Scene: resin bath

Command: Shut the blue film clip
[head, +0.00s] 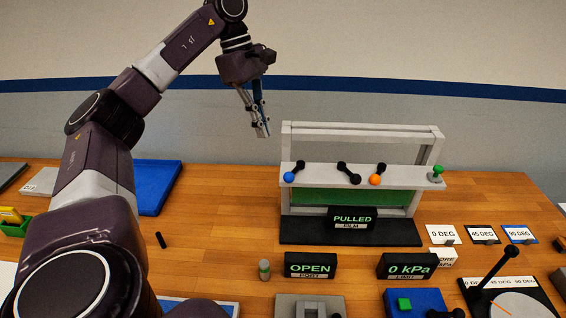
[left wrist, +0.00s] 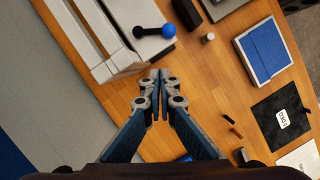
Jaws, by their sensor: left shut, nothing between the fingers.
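The blue film clip (head: 289,177) is a short dark lever with a blue ball end on the left of the white frame's crossbar (head: 320,178). In the head view its ball end points down and to the left. It also shows in the left wrist view (left wrist: 168,30), beyond my fingertips and apart from them. My left gripper (head: 264,132) is shut and empty, pointing down, above and left of the clip in the head view. Its closed fingertips also show in the left wrist view (left wrist: 160,76). My right gripper is not in view.
A black-ended clip (head: 353,178), an orange-ended clip (head: 375,180) and a green knob (head: 437,171) share the crossbar. The "PULLED FILM" sign (head: 352,217) stands before the frame. Signs "OPEN" (head: 311,265) and "0 kPa" (head: 407,267) stand nearer. Bare wood lies left of the frame.

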